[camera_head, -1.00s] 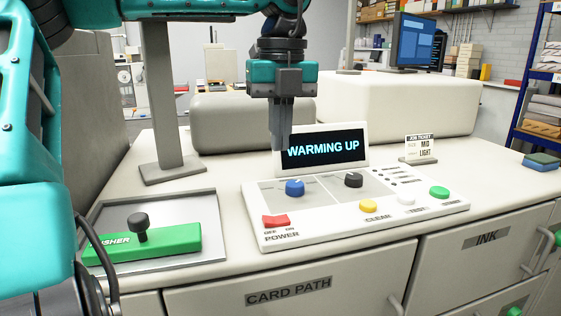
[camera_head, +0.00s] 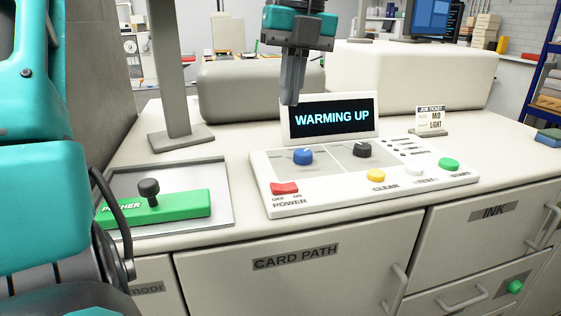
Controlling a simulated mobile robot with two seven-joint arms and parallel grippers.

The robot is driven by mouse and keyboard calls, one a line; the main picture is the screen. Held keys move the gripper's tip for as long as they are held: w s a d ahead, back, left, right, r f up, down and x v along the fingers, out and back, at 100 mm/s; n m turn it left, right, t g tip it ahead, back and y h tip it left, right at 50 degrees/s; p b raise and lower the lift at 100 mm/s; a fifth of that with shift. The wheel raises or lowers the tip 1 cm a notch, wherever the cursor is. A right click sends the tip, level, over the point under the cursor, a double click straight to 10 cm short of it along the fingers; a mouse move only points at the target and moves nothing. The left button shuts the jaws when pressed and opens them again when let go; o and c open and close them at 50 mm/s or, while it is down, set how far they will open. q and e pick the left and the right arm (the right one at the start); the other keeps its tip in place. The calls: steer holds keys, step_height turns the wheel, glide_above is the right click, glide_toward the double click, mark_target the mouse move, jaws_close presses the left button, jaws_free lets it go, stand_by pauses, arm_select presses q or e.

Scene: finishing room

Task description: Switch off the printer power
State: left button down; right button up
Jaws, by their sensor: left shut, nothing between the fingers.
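The red power switch (camera_head: 285,188) sits at the front left of the white control panel (camera_head: 330,196), with OFF and ON marked under it, OFF on the left. I cannot tell which side is pressed. The display (camera_head: 332,118) behind the panel reads WARMING UP. My left gripper (camera_head: 289,98) points down with its fingers shut and empty. It is above and behind the switch, in front of the display's upper left corner in the picture, apart from the panel. My right gripper is not in view.
The panel also carries a blue knob (camera_head: 303,156), a black knob (camera_head: 362,149) and yellow, white and green buttons. A green block with a black knob (camera_head: 150,192) lies in a metal tray at left. A grey post (camera_head: 172,70) and a job ticket (camera_head: 431,119) stand behind.

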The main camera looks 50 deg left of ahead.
mark_target(277, 184)
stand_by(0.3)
arm_select(q)
steer(key=f, duration=0.4)
steer(key=s+f, duration=0.1)
steer(key=f, duration=0.4)
steer(key=a+f, duration=0.1)
steer(key=f, duration=0.4)
steer(key=shift+s, duration=0.25)
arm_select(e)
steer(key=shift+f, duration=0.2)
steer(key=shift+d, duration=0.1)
